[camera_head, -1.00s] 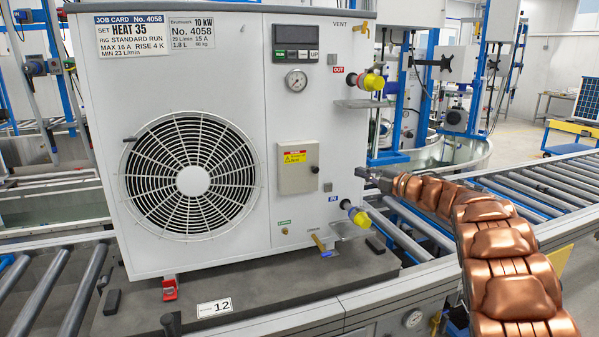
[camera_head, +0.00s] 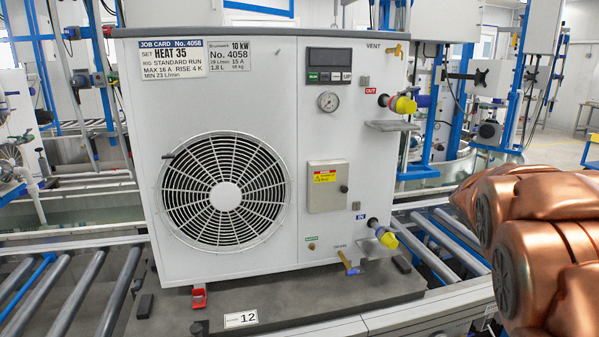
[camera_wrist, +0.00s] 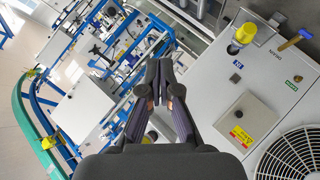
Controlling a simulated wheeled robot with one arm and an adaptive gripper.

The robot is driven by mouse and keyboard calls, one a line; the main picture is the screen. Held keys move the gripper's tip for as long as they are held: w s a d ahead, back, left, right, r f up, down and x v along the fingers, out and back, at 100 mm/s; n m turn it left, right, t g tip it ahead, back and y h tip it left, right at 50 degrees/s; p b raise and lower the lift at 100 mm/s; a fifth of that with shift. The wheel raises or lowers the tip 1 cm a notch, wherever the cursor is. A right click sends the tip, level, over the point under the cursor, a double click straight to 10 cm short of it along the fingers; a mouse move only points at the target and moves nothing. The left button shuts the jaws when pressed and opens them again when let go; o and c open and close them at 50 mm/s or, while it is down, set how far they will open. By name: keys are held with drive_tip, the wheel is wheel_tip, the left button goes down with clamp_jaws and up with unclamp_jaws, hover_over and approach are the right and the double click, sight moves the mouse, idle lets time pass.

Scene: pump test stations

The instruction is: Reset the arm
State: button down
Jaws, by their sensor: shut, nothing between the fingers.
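My arm, with copper-coloured covers, is folded at the right edge of the head view, and its end is out of that picture. My gripper (camera_wrist: 163,100) shows in the wrist view, its dark fingers together with nothing between them. In that view the heat pump unit (camera_wrist: 275,100) lies to the right of the fingers, apart from them. In the head view the white heat pump unit (camera_head: 330,225) stands upright with its fan grille (camera_head: 225,192), job card, display and gauge.
The unit stands on a dark pallet (camera_head: 285,310) on a roller conveyor (camera_head: 70,290). Yellow-capped ports (camera_head: 403,105) and (camera_head: 387,238) for a lower port stick out on its right side. Blue frames and a round tank stand behind. A green curved rail (camera_wrist: 25,120) shows in the wrist view.

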drive_tip(key=s+a+f+m+g+y+p, duration=0.1)
drive_tip(key=s+a+f+g, duration=0.3)
drive_tip(key=s, duration=1.1)
drive_tip(key=s+a+f+m+g+y+p, duration=0.1)
drive_tip(key=s+a+f+m+g+y, duration=0.1)
drive_tip(key=s+a, duration=0.8)
drive_tip(key=s+a+f+m+g+y+p, duration=0.1)
drive_tip(key=s+a+f+g+y, duration=0.2)
drive_tip(key=s, duration=1.6)
drive_tip(key=a+f+g, duration=0.3)
drive_tip(key=a+f, duration=0.2)
drive_tip(key=shift+s+f+g+p, duration=0.25)
drive_tip(key=shift+s+g+p, duration=0.05)
drive_tip(key=shift+g+p, duration=0.1)
drive_tip(key=shift+d, duration=0.1)
